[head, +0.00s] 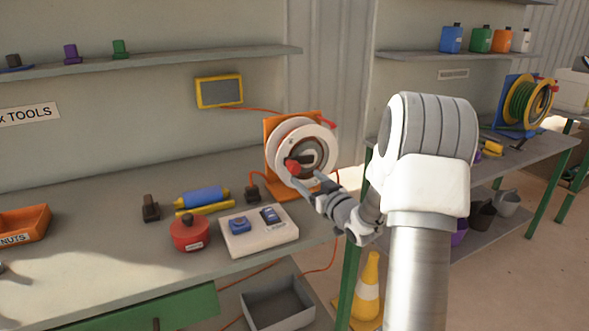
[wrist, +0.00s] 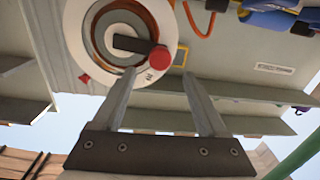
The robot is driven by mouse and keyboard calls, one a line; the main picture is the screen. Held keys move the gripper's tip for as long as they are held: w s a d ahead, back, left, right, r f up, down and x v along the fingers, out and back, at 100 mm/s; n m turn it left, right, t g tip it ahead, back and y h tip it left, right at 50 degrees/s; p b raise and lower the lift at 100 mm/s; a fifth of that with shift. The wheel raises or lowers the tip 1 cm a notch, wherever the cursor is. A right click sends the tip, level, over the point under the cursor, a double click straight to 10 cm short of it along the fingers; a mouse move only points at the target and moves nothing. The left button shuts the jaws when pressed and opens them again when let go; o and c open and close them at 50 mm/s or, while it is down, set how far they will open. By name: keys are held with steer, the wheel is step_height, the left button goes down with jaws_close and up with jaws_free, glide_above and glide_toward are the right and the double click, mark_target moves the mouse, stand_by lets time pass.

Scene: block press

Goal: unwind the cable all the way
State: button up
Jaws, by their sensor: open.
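The cable reel has an orange stand (head: 270,135) and a white drum (head: 275,150), and stands on the workbench. A dark crank arm with a red knob (head: 292,166) sits on its face. The knob also shows in the wrist view (wrist: 158,57), at the outer end of the crank (wrist: 129,44). My gripper (head: 305,178) is at the front of the reel. In the wrist view my gripper (wrist: 158,76) is open, with its fingers either side of the knob's line; I cannot tell whether they touch it. How much cable is on the drum is unclear.
A white panel (head: 260,242), a red canister (head: 190,234) and a blue roll (head: 202,196) lie left of the reel. An orange cable (head: 320,270) hangs below the bench edge. A second reel (head: 525,103) stands on the right bench.

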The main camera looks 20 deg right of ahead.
mark_target(296, 170)
steer(key=w, duration=0.8)
steer(key=shift+a, duration=0.3)
jaws_close()
steer(key=shift+a, duration=0.1)
stand_by(0.9)
